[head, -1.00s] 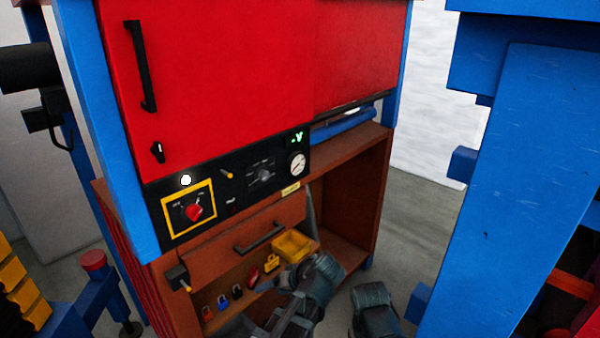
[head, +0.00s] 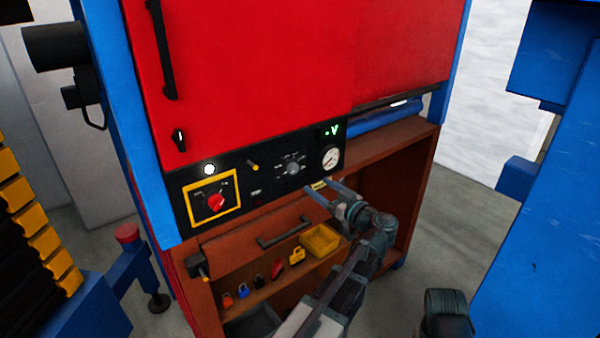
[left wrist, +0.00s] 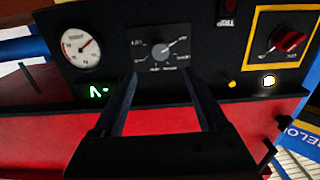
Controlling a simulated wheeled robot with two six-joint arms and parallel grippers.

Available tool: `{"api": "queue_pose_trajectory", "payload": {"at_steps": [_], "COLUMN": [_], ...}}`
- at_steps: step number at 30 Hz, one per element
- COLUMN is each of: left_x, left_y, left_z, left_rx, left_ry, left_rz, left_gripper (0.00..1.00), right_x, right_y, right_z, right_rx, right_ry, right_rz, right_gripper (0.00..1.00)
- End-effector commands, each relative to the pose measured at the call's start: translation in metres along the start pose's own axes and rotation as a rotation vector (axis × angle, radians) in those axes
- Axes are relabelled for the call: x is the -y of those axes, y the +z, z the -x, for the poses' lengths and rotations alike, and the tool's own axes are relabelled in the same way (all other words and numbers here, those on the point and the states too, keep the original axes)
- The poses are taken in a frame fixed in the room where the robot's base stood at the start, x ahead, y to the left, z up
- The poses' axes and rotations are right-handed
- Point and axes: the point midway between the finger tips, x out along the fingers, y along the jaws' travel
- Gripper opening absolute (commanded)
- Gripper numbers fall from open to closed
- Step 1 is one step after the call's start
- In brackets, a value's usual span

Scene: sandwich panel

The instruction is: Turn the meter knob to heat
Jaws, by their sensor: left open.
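The meter knob (head: 292,169) is a small grey round knob on the black control panel (head: 262,192), with small labels around it too blurred to read. It also shows in the left wrist view (left wrist: 159,55), its light pointer slanting to the upper right there. My left gripper (head: 320,188) is open and empty, below and right of the knob in the head view. In the left wrist view its two fingers (left wrist: 158,74) point towards the panel, one on each side of the knob's line, apart from it. My right gripper is not seen.
A round gauge (head: 331,158) and a green lit display (head: 331,131) are right of the knob. A red switch on a yellow-framed plate (head: 215,201) and a small yellow lever (head: 253,165) are left. Below are a drawer handle (head: 285,232), yellow bin (head: 320,240) and several padlocks.

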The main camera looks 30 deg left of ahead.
Motion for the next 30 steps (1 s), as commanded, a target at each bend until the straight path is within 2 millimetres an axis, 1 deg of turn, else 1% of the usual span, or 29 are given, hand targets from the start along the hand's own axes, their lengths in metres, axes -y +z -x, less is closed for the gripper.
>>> {"api": "queue_pose_trajectory", "payload": {"at_steps": [1,6,12,15,21,30], "left_x": [-0.001,-0.001,-0.001,-0.001,0.000,0.000], "left_y": [0.000,0.000,0.000,0.000,0.000,0.000], "left_z": [-0.013,-0.048,-0.083,-0.095,-0.106,-0.108], "left_rx": [0.000,0.001,0.001,0.001,0.001,0.001], "left_ry": [-0.004,-0.004,-0.003,-0.002,0.000,0.000], "left_rz": [0.000,-0.001,-0.001,-0.001,-0.001,-0.001], "left_gripper": [0.76,0.76,0.76,0.76,0.76,0.76], "right_x": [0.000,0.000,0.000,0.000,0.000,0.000], "right_y": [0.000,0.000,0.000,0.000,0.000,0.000], "right_z": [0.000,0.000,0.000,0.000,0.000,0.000], "right_rx": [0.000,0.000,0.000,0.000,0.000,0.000], "right_ry": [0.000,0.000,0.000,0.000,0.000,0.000], "right_rz": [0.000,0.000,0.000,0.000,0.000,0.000], "right_gripper": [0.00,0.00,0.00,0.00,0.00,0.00]}}
